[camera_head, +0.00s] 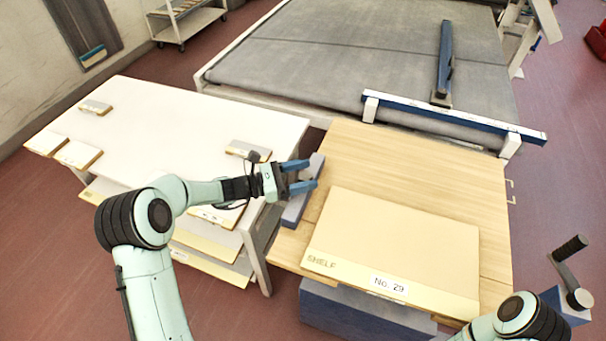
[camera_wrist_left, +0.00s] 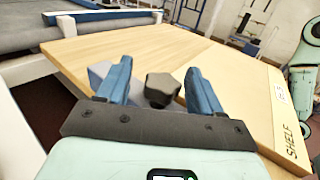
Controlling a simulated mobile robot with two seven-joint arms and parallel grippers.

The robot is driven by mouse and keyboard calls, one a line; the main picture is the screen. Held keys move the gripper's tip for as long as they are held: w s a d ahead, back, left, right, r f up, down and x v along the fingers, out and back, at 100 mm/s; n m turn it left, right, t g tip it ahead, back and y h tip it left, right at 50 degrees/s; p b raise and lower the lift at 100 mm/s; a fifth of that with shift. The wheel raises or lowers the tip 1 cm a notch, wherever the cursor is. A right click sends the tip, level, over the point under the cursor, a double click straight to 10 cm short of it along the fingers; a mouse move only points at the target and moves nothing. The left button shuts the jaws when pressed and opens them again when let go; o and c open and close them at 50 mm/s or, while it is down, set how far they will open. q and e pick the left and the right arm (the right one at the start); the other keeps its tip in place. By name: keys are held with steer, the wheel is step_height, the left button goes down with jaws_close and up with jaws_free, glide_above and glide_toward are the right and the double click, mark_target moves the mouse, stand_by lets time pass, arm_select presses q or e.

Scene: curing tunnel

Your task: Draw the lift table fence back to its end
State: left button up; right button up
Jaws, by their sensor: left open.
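The lift table (camera_head: 400,165) has a pale wooden top. A grey-blue bar, which looks like the fence (camera_head: 292,212), lies along its left edge, partly hidden by my gripper. In the left wrist view, part of the grey-blue piece (camera_wrist_left: 98,72) shows behind the left finger. A dark star-shaped knob (camera_wrist_left: 162,88) stands between my fingers there, and I cannot tell whether they touch it. My left gripper (camera_head: 308,178) is open, with blue fingers pointing right at the table's left edge. My right gripper is out of view; only part of that arm shows at lower right.
A board marked SHELF No. 29 (camera_head: 395,245) lies on the near part of the top. A white table (camera_head: 180,125) with several boards stands left. A grey conveyor bed (camera_head: 350,60) with a blue rail (camera_head: 450,117) lies behind. A crank (camera_head: 568,270) stands at lower right.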

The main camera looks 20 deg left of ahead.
arm_select(q)
steer(key=b+v, duration=0.1)
steer(key=v, duration=1.2)
steer(key=shift+a, duration=0.2)
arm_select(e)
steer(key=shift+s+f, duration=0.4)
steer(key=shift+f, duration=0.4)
arm_select(q)
steer(key=shift+s, duration=0.15)
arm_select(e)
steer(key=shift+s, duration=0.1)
